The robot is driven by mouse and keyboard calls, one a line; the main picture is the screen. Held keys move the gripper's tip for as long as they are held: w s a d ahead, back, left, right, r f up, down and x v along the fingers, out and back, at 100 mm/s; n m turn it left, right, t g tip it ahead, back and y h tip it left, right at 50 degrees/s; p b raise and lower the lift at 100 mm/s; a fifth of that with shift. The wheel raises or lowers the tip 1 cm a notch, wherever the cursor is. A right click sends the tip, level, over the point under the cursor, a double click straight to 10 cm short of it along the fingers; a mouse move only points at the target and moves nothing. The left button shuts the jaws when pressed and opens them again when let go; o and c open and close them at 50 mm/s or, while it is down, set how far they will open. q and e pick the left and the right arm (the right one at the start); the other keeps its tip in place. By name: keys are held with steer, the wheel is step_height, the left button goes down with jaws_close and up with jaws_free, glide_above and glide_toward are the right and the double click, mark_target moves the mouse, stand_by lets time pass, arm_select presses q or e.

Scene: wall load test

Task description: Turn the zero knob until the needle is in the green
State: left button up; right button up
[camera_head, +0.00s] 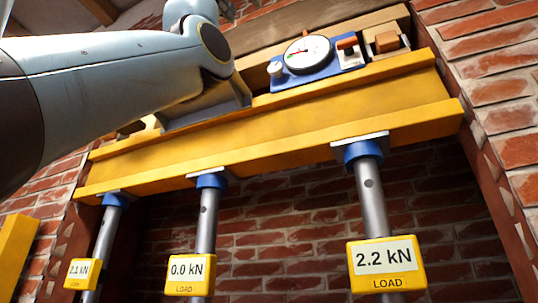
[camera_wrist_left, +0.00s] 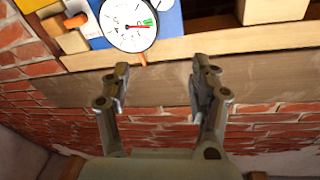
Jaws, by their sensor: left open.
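The round white gauge (camera_head: 308,54) sits on a blue base (camera_head: 322,72) on top of the yellow beam. In the left wrist view the dial (camera_wrist_left: 122,14) appears inverted; its red needle (camera_wrist_left: 139,27) lies just beside the green mark (camera_wrist_left: 148,20), apparently outside it. My left gripper (camera_wrist_left: 162,66) is open and empty, apart from the gauge. In the head view my left arm mostly hides it. My right gripper is not in view.
An orange-topped part (camera_head: 347,44) and a wooden block (camera_head: 386,42) stand right of the dial. The yellow beam (camera_head: 270,130) rests on several posts with load displays, including a 2.2 kN display (camera_head: 386,264). Brick walls (camera_head: 500,85) surround the opening.

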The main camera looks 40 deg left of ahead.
arm_select(q)
glide_toward(273, 67)
steer(key=shift+g, duration=0.4)
steer(key=w+p, duration=0.4)
steer(key=w, duration=0.1)
steer(key=w+p, duration=0.3)
steer(key=shift+a+r, duration=0.2)
steer(key=shift+r, duration=0.15)
steer(key=shift+w, duration=0.25)
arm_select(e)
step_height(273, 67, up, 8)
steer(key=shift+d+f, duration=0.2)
arm_select(q)
steer(key=shift+w, duration=0.1)
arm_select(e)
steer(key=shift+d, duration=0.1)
